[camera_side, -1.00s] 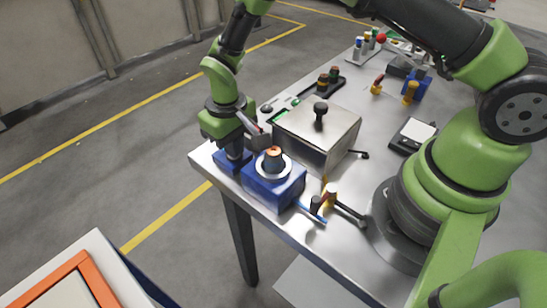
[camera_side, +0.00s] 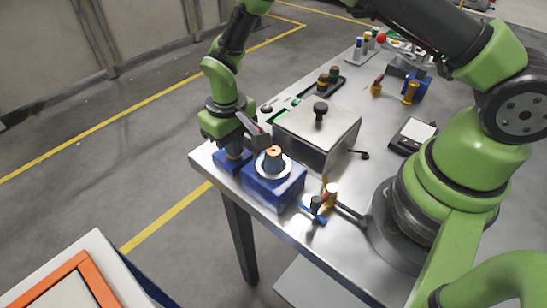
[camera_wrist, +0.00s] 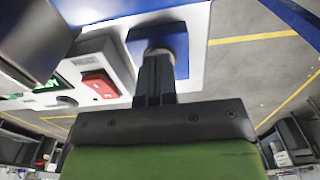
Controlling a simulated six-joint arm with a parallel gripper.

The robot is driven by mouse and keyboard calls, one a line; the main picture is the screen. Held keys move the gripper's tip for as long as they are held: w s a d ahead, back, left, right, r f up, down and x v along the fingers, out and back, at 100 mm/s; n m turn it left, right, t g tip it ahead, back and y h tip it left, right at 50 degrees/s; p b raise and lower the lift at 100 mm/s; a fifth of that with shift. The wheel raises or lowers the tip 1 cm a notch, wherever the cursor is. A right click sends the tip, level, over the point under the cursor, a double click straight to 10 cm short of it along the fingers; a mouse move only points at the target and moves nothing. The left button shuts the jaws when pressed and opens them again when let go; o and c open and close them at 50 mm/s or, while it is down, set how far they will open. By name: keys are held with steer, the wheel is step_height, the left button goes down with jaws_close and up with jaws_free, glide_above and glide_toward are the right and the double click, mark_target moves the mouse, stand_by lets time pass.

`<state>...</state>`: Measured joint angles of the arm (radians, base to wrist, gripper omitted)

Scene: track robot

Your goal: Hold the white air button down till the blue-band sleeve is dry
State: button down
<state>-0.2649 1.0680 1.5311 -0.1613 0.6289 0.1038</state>
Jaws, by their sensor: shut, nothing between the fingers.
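A small blue box (camera_side: 228,163) sits at the table's near left corner; its blue top also shows in the wrist view (camera_wrist: 178,42). My gripper (camera_side: 235,149) is shut and empty, pointing down with its fingertips at this box. In the wrist view its fingers (camera_wrist: 158,62) cover the spot where a button would be. I cannot see the white button clearly or tell how far down it is. Beside it, a larger blue block (camera_side: 275,188) carries a white ring and a tapered sleeve-like piece with an orange top (camera_side: 273,158). I cannot make out a blue band or any wetness.
A metal box with a black knob (camera_side: 318,135) stands just behind the blue block. A blue strip and small yellow-and-black fittings (camera_side: 316,208) lie at the front edge. A scale-like device (camera_side: 413,134) is farther right. A red button (camera_wrist: 100,84) shows in the wrist view.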

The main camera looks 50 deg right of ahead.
steer(key=shift+r, duration=2.75)
steer(key=shift+r, duration=0.1)
step_height(320, 180, up, 10)
steer(key=s+d+m+t, duration=0.1)
steer(key=s+d+t, duration=0.1)
steer(key=s+d+r+m+t+y, duration=0.1)
steer(key=s+d+r+t, duration=0.1)
steer(key=s+r, duration=0.4)
steer(key=s+d+r+m+t+y, duration=0.1)
steer(key=s+r, duration=0.5)
steer(key=s, duration=0.6)
steer(key=shift+s+d+r+m+t, duration=0.4)
steer(key=shift+d+m+t, duration=0.1)
steer(key=shift+d+t, duration=0.5)
